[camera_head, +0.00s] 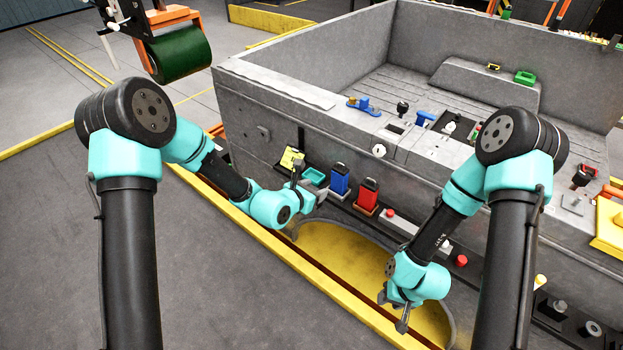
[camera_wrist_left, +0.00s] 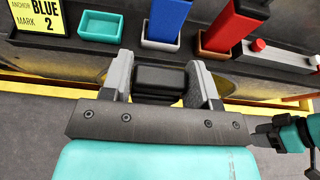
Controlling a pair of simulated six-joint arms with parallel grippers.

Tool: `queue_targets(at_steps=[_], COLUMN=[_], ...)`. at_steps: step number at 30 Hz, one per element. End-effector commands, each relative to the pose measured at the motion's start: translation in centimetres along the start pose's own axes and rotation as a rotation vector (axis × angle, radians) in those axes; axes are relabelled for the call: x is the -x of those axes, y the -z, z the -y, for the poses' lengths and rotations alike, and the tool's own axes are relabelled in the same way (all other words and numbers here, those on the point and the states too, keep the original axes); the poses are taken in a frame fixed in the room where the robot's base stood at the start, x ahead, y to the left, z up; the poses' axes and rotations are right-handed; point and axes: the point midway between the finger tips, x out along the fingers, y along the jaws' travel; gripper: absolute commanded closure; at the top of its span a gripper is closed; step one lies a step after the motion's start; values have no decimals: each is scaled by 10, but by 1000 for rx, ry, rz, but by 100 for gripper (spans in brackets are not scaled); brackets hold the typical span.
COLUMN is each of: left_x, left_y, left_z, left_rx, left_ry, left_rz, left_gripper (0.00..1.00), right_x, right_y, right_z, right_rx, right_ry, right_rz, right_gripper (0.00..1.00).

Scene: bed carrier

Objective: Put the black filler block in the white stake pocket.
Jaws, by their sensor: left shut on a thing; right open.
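My left gripper (camera_head: 312,192) is beside the near wall of the grey bed. In the left wrist view, its two grey fingers (camera_wrist_left: 162,82) are shut on a black block (camera_wrist_left: 160,78). A white pocket (camera_wrist_left: 158,43) is ahead of the gripper, and a tall blue block (camera_wrist_left: 167,18) stands in it; the blue block also shows in the head view (camera_head: 340,179). The held block is apart from the pocket in the wrist picture. My right gripper (camera_head: 393,310) is open and empty, low over the yellow arch.
An empty teal pocket (camera_wrist_left: 100,25) is left of the white one. A red block (camera_wrist_left: 228,22) stands in an orange-brown pocket (camera_wrist_left: 212,53) to its right. Farther right is a grey bar with a red button (camera_wrist_left: 259,45). A yellow "BLUE 2" sign (camera_wrist_left: 37,15) is at left.

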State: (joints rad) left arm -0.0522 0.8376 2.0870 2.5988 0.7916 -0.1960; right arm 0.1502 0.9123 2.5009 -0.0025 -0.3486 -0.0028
Motion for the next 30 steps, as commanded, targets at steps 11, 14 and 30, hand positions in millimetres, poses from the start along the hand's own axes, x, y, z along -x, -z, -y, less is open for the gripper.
queue_targets(at_steps=[11,14,30], left_x=[-4,-13,-91], left_y=[-1,-4,-25], left_z=[-4,-11,-74], left_rx=[0,-1,-1], left_ry=[0,0,-1], left_rz=[0,2,1], left_gripper=[69,69,69], right_x=[0,0,0], right_y=[0,0,0], right_z=[0,0,0], right_rx=[0,0,0], right_ry=[0,0,0], right_rz=[0,0,0], right_gripper=[57,57,57])
